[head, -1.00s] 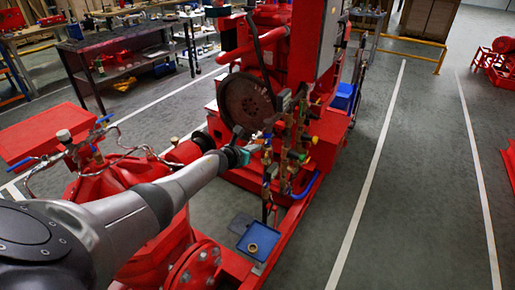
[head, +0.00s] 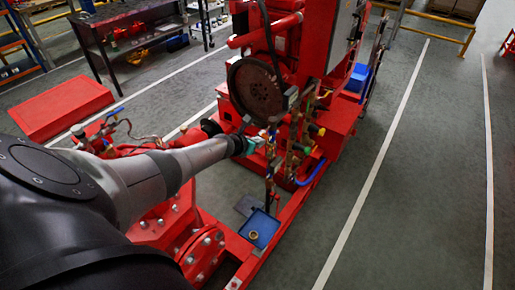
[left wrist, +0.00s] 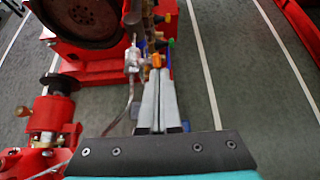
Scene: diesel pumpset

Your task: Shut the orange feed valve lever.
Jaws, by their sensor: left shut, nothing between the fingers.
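The orange feed valve lever (left wrist: 157,61) shows in the left wrist view as a small orange piece just past my fingertips, among the pipe fittings. My left gripper (left wrist: 157,72) is shut and empty, its two pale fingers side by side and pointing at the lever. I cannot tell whether the fingertips touch it. In the head view my left gripper (head: 261,139) reaches in from the left to the valve cluster (head: 296,130). The lever is too small there to tell apart from the fittings. My right gripper is not in view.
A dark flywheel (head: 257,88) stands just behind the valve cluster on the red pumpset. A blue tray (head: 260,230) with a ring-shaped part sits below on the red frame (head: 300,205). Open grey floor lies to the right.

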